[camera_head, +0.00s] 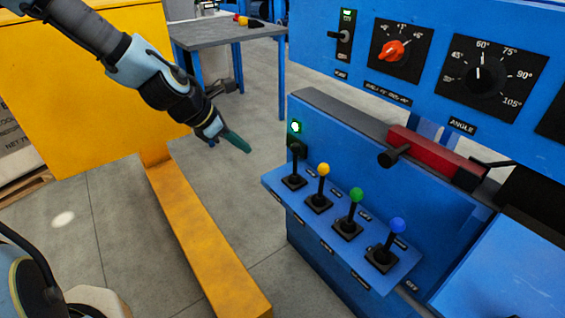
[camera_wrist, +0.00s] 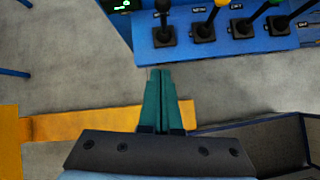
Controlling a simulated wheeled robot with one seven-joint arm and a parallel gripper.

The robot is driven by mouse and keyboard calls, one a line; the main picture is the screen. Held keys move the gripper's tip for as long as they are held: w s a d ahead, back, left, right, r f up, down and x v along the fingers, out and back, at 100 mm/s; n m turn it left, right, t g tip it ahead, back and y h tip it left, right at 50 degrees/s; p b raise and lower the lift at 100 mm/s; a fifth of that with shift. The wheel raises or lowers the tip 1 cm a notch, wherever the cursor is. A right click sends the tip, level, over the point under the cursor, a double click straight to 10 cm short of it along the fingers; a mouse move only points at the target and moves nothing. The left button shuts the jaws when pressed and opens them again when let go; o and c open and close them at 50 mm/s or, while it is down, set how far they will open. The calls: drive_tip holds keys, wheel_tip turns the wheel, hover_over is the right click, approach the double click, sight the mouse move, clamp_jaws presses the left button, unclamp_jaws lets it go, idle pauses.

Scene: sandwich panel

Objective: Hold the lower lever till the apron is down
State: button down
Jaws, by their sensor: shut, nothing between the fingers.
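A row of levers stands on a blue shelf (camera_head: 335,262) on the front of the blue machine. From left to right the knobs are black (camera_head: 294,149), yellow (camera_head: 323,169), green (camera_head: 356,194) and blue (camera_head: 397,226). Their small labels are too blurred to read, so I cannot tell which is the lower lever. I cannot tell for certain which part is the apron. My gripper (camera_head: 240,143) has green fingers, shut and empty, in the air left of the levers. In the wrist view its fingers (camera_wrist: 161,75) point toward the lever shelf, apart from the black-knobbed lever (camera_wrist: 163,18).
A red bar (camera_head: 435,150) with a black knob lies above the levers. An upper panel carries a red dial (camera_head: 392,50) and an angle dial (camera_head: 484,74). A green light (camera_head: 296,127) glows. A yellow beam (camera_head: 205,240) lies left; grey floor separates it from the machine.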

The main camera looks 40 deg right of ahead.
drive_tip(key=shift+s+d+n, duration=0.25)
drive_tip(key=shift+d+n, duration=0.15)
drive_tip(key=shift+d, duration=0.3)
approach(295, 164)
drive_tip(key=x, duration=0.3)
drive_tip(key=shift+w+d+r, duration=0.1)
drive_tip(key=shift+w+d, duration=0.2)
drive_tip(key=shift+w, duration=0.05)
